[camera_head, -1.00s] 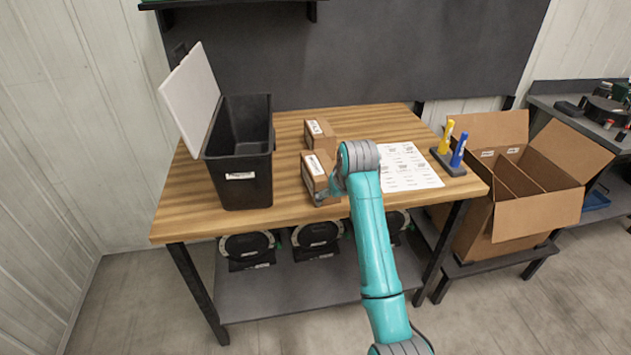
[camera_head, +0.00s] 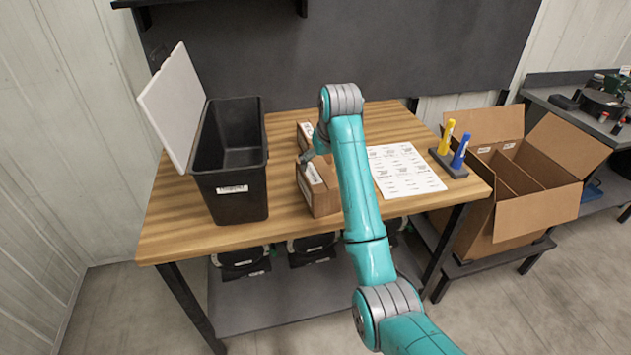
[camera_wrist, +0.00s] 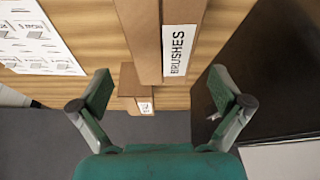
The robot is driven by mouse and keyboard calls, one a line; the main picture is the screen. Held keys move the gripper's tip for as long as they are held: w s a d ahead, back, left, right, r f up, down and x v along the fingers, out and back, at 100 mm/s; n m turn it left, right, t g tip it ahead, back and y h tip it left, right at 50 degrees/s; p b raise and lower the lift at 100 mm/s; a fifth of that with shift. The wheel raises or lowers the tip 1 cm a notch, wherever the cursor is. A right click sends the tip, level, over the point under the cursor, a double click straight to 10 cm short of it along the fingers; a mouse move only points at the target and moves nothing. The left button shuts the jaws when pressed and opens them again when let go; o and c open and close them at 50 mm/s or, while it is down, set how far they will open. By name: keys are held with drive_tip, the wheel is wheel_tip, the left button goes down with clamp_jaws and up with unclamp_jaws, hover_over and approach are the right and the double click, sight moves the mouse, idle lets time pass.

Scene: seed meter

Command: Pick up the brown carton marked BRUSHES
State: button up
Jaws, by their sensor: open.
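The brown carton marked BRUSHES (camera_head: 321,193) stands on the wooden table, nearer the front edge than a second brown carton. In the wrist view the BRUSHES carton (camera_wrist: 147,30) runs down from the top edge, its white label readable. My gripper (camera_head: 308,157) is over the far part of this carton in the head view. In the wrist view my gripper (camera_wrist: 162,84) is open and empty, with its fingers spread to either side of the carton's line. I cannot tell its exact height above the carton. My arm hides part of the carton's right side.
The second brown carton (camera_head: 304,131) stands just behind. A black bin (camera_head: 240,193) with a raised white lid is close on the left. A printed sheet (camera_head: 405,170) and a marker holder (camera_head: 451,165) lie to the right. An open cardboard box (camera_head: 535,210) stands beyond the table.

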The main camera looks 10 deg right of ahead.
sight(316, 179)
drive_tip(key=x, duration=0.9)
drive_tip(key=shift+w+a+f, duration=0.2)
drive_tip(key=shift+w+f, duration=0.05)
drive_tip(key=shift+f, duration=0.1)
drive_tip(key=c, duration=1.4)
drive_tip(key=shift+r, duration=0.1)
drive_tip(key=shift+c, duration=0.2)
